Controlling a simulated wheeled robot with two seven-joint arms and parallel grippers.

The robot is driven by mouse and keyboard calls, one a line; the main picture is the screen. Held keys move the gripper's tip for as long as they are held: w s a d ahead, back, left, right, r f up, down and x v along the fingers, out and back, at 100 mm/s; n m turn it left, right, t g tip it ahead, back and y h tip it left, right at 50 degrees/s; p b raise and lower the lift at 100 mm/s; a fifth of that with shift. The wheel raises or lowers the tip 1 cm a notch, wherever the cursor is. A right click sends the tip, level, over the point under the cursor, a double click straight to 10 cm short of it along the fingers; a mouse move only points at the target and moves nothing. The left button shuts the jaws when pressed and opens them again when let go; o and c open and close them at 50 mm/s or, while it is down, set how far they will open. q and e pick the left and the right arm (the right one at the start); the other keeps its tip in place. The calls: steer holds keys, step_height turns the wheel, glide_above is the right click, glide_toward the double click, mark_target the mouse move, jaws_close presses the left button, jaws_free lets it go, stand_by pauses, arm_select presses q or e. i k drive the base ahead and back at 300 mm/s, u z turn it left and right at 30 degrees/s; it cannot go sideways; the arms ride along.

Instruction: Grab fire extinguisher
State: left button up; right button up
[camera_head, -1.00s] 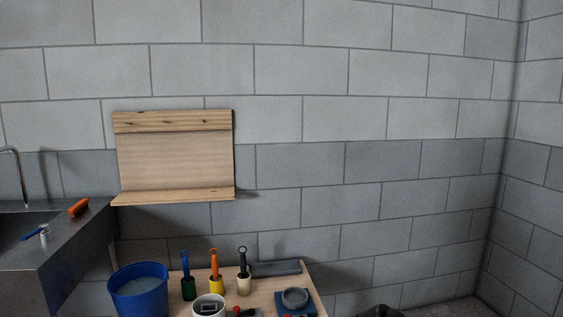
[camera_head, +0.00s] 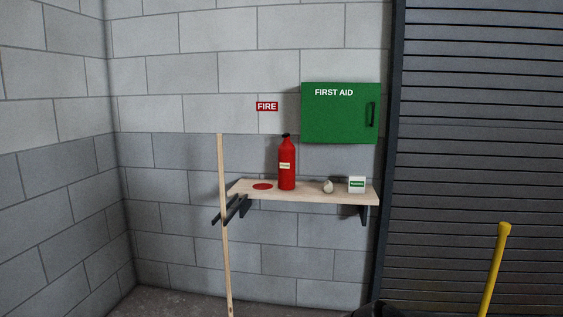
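A red fire extinguisher (camera_head: 287,168) with a black top and a pale label stands upright on a wooden wall shelf (camera_head: 310,196). It stands left of the shelf's middle, just right of a flat red disc (camera_head: 263,186). Neither of my grippers is in view, and nothing touches the extinguisher.
A pale wooden pole (camera_head: 224,230) stands upright by the shelf's left end. A roll (camera_head: 328,187) and a small white-green box (camera_head: 357,184) sit right of the extinguisher. A green first aid cabinet (camera_head: 340,113) hangs above. A yellow pole (camera_head: 495,268) stands before the dark shutter (camera_head: 480,150).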

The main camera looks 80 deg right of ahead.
mark_target(286, 150)
steer(key=z, duration=2.45)
steer(key=i, duration=0.5)
steer(key=u, duration=0.7)
steer(key=i, duration=2.2)
steer(key=z, duration=0.25)
